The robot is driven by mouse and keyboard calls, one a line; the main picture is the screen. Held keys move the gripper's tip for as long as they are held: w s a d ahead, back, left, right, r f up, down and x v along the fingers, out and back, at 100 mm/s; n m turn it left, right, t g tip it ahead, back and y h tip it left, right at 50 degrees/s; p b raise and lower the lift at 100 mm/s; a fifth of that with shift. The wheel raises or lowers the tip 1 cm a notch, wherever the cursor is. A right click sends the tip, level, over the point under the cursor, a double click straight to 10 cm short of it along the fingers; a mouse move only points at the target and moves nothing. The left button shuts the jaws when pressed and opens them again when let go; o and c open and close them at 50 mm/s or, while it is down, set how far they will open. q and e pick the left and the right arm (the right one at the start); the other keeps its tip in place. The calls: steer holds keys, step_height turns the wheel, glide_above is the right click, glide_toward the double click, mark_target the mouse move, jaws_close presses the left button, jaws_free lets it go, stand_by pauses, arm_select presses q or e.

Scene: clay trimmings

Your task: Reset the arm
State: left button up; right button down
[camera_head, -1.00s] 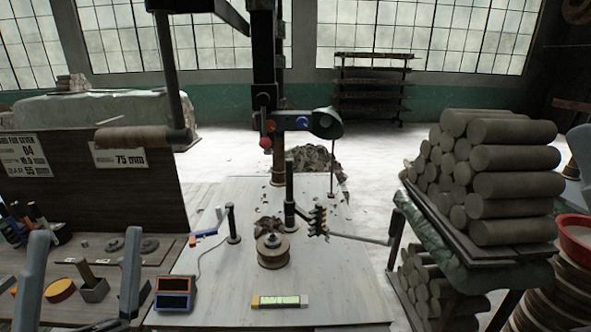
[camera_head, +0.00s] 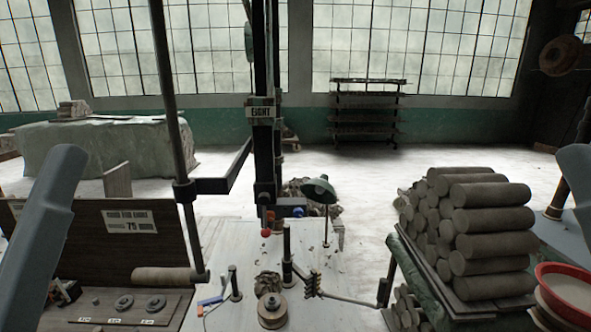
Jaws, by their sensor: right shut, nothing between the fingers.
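A grey part of my left arm (camera_head: 45,225) stands slanted at the left edge. No fingers of my left gripper show. My right gripper (camera_head: 576,180) is at the right edge, where only a rounded grey part of that arm's end shows clearly. It is shut with nothing in it, and its fingertips are hard to make out. Both arms are raised at the sides, apart from the pale worktable (camera_head: 235,300) in the middle.
A green lamp (camera_head: 318,188), a spool (camera_head: 272,310) and a crank (camera_head: 350,298) stand on the worktable. A dark board (camera_head: 120,240) and post (camera_head: 180,130) stand at the left.

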arm_select(q)
step_height(320, 180, up, 17)
steer(key=p, duration=1.3)
steer(key=shift+r+p, duration=0.2)
steer(key=shift+p, duration=0.1)
arm_select(e)
step_height(320, 180, up, 17)
steer(key=shift+r, duration=0.2)
